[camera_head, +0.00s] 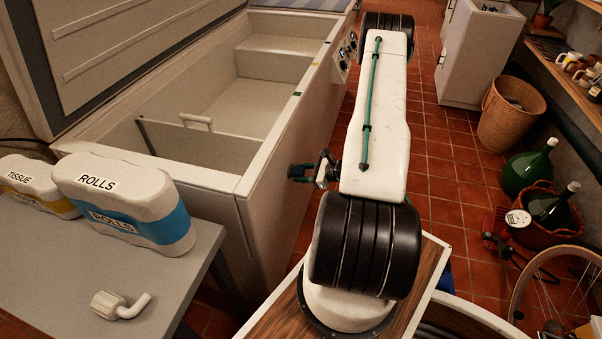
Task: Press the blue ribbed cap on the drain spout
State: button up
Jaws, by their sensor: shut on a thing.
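My gripper (301,172) is beside the outer side wall of the open white chest freezer (284,160), below its rim. Its jaws are shut on a small dark-bluish thing, which fits the blue ribbed cap, but it is too small and dark to make out ribs. I cannot tell whether it touches the freezer wall. I see no drain spout on the freezer; the part of the wall behind the gripper and arm is hidden. A loose white elbow fitting with a ribbed collar (118,305) lies on the grey table at the lower left.
The grey table (170,290) holds packs of rolls (125,200) and tissue (35,185). A divider with a handle (196,121) stands inside the freezer. At right are a wicker basket (510,113), green demijohns (527,172) and a bicycle wheel (560,285). Tiled floor lies between.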

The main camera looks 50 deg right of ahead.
jog(key=shift+s+d, duration=0.3)
jog(key=shift+s, duration=0.45)
jog(key=shift+s+d, duration=0.3)
jog(key=shift+s, duration=0.4)
jog(key=s, duration=0.1)
jog(key=s+d, duration=0.1)
jog(key=s, duration=0.1)
jog(key=shift+s+d, duration=0.25)
jog(key=shift+s, duration=0.1)
